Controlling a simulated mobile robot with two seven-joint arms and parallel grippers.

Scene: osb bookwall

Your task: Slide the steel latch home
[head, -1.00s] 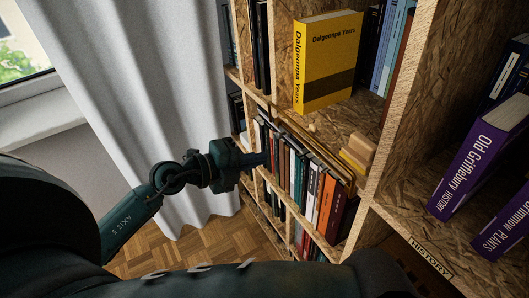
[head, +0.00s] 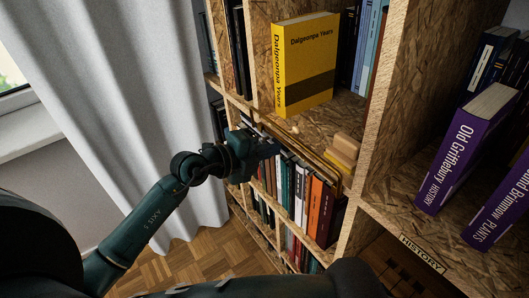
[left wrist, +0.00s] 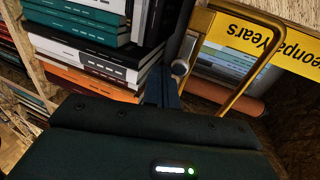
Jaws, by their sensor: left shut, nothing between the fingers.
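My left gripper (head: 272,150) is shut and empty, in front of the bookcase just below the shelf with the yellow book. In the left wrist view its dark fingers (left wrist: 161,88) are together and point at the gap between the stacked books and a brass-coloured frame (left wrist: 243,88). A small grey rounded metal knob (left wrist: 180,68), perhaps part of the steel latch, shows just right of the fingertips; I cannot tell if they touch. The brass frame runs along the shelf front in the head view (head: 305,152). The latch is not clear there. My right gripper is not in view.
The yellow book (head: 306,60) stands on the shelf above. A row of books (head: 300,195) fills the shelf below. Purple books (head: 465,150) stand in the right compartment. A grey curtain (head: 120,100) hangs left of the bookcase, with free floor (head: 180,262) below.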

